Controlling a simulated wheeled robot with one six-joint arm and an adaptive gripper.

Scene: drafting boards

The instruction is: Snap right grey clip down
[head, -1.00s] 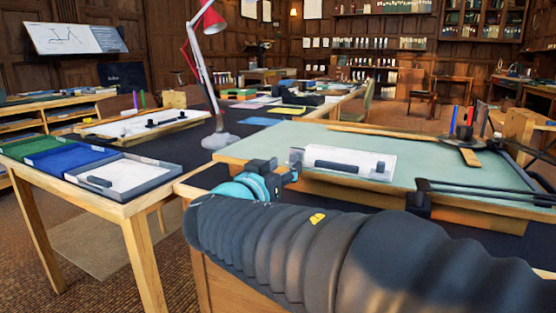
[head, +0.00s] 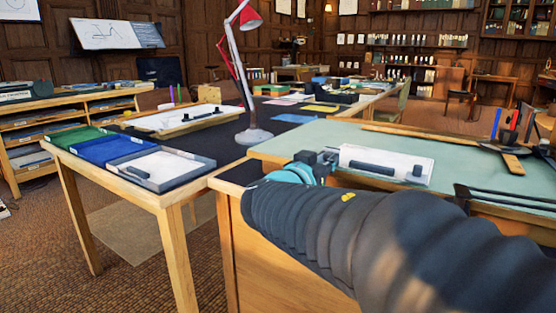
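A white sheet (head: 400,158) lies on the pale green drafting board (head: 285,143) right of centre. A small dark grey clip (head: 417,171) stands at the sheet's right end; it seems raised, but it is too small to be sure. A dark bar (head: 372,168) lies along the sheet's front. My gripper (head: 318,160) is at the sheet's left end, well left of the right clip. Its fingers are small and dark, so I cannot tell whether they are open or whether they touch anything. Any clip at the sheet's left end blends with them.
A red-headed lamp (head: 247,20) stands behind the board's left side. Left is a wooden table with a grey tray (head: 200,174), a blue tray (head: 110,147) and a green tray (head: 72,135). Dark rods (head: 500,200) lie at the board's right. Carpet (head: 45,260) is clear at lower left.

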